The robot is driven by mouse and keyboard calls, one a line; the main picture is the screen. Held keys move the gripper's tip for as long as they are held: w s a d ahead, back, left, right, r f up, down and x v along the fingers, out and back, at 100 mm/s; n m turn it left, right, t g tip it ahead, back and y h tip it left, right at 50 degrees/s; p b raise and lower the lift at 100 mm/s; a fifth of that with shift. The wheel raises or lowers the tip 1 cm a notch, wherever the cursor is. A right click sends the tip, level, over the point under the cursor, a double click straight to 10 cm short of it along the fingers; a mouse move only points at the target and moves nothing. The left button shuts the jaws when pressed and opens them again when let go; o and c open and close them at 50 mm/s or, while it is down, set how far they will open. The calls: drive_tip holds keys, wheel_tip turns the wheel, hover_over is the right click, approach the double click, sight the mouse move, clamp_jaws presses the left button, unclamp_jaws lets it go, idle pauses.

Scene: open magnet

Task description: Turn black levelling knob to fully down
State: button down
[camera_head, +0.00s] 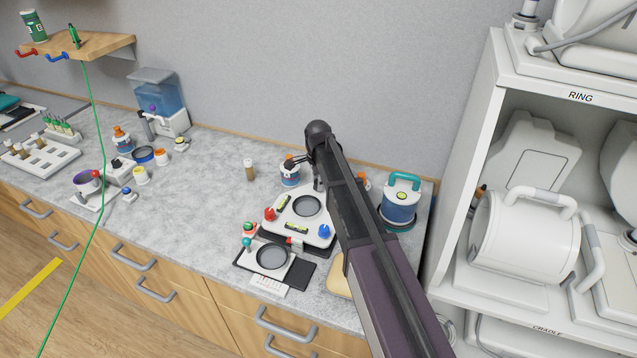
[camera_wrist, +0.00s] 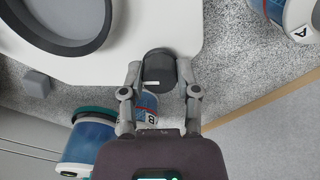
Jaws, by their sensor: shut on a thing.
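The black levelling knob (camera_wrist: 157,66) shows in the wrist view at the edge of the white levelling platform (camera_wrist: 115,58), with a small white mark on its side. My gripper (camera_wrist: 159,77) has one finger on each side of the knob and is shut on it. In the head view the platform (camera_head: 283,215) stands on the bench with a round dark-rimmed dish, bubble levels and a red knob (camera_head: 269,214). My arm covers its right part there, and I cannot make out the black knob in that view.
A bottle (camera_wrist: 147,104) shows between and below my fingers. A bottle marked A (camera_wrist: 290,14) is at upper right. A blue container with a teal handle (camera_head: 400,199) stands right of my arm. A white shelf unit (camera_head: 478,135) is further right. The bench's middle (camera_head: 200,190) is clear.

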drive_tip(key=m, duration=0.6)
drive_tip(key=shift+d, duration=0.1)
drive_tip(key=m, duration=0.5)
drive_tip(key=shift+m, duration=0.4)
drive_tip(key=shift+c, duration=1.7)
unclamp_jaws()
drive_tip(key=shift+r, duration=0.1)
